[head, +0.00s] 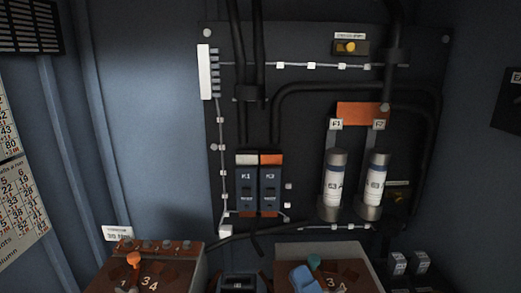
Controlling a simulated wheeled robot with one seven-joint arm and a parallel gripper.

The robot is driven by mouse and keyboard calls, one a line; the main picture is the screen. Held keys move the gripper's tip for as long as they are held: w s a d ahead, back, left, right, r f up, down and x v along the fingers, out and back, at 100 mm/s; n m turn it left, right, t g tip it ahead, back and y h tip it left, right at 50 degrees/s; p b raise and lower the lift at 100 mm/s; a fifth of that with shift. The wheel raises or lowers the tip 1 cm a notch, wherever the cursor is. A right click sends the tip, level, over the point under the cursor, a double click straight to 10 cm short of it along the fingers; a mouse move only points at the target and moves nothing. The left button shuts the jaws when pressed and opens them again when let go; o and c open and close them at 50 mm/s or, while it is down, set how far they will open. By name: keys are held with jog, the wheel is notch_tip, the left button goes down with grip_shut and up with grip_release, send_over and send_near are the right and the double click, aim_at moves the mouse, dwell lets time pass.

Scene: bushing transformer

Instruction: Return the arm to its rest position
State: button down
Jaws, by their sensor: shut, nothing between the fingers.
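Neither my arm nor my gripper can be made out in the head view. The view faces a dark panel (300,100) on a blue-grey wall. Two dark modules marked K1 (246,190) and K2 (270,190) are mounted side by side on it. To their right, two upright cylinders with white labels, the left one (333,185) and the right one (376,187), hang below an orange plate (362,114).
Below the panel stand a left box (185,275) with an orange knob (134,259) and a right box (350,252) with a teal knob (314,262) and a blue part (304,279). A dark unit (240,284) sits between them. Thick black cables (300,86) cross the panel.

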jog(key=s+d+f+m+h, duration=0.4)
jog(key=s+m, duration=0.3)
jog(key=s, duration=0.1)
jog(key=s+d+f+m+h, duration=0.4)
jog(key=s+m+h, duration=0.15)
jog(key=s, duration=0.25)
jog(key=s+d+m+g+h, duration=0.1)
jog(key=s+d+m+g, duration=0.2)
jog(key=s+m, duration=0.3)
jog(key=s+d+m+g+h, duration=0.2)
jog(key=s+m, duration=0.4)
jog(key=s, duration=0.6)
jog(key=shift+s+d+r+g, duration=0.2)
jog(key=shift+d+r+g, duration=0.25)
jog(key=shift+d, duration=0.4)
